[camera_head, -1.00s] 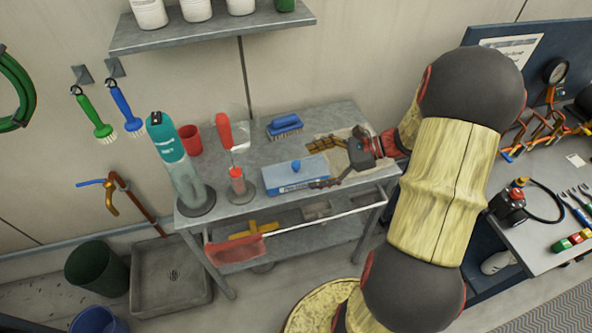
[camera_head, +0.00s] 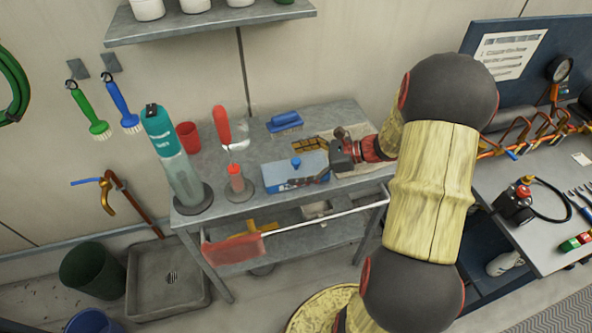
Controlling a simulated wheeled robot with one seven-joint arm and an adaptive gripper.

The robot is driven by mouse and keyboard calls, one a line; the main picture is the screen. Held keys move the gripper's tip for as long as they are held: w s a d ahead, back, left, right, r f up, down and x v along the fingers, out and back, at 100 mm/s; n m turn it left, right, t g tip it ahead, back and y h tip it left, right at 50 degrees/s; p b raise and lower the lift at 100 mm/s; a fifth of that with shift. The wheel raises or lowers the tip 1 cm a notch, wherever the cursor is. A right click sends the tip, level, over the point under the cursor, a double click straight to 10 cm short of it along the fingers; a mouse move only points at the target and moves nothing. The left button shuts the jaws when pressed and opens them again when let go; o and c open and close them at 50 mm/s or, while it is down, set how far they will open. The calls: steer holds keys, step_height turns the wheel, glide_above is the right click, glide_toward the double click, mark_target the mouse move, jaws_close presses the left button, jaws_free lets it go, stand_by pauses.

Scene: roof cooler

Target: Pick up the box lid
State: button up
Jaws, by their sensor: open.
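The box is a low blue box on the grey cart, and its blue lid (camera_head: 282,172) has a small round blue knob (camera_head: 296,162) on top. The lid sits on the box, and a white label shows on the front side. My gripper (camera_head: 322,166) is open and comes in from the right, over the right part of the lid. Its fingers reach left toward the knob, one on the far side and one on the near side. I cannot tell whether they touch the lid. The gripper hides the right end of the box.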

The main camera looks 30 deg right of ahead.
steer(key=shift+c, duration=0.6)
steer(key=c, duration=0.7)
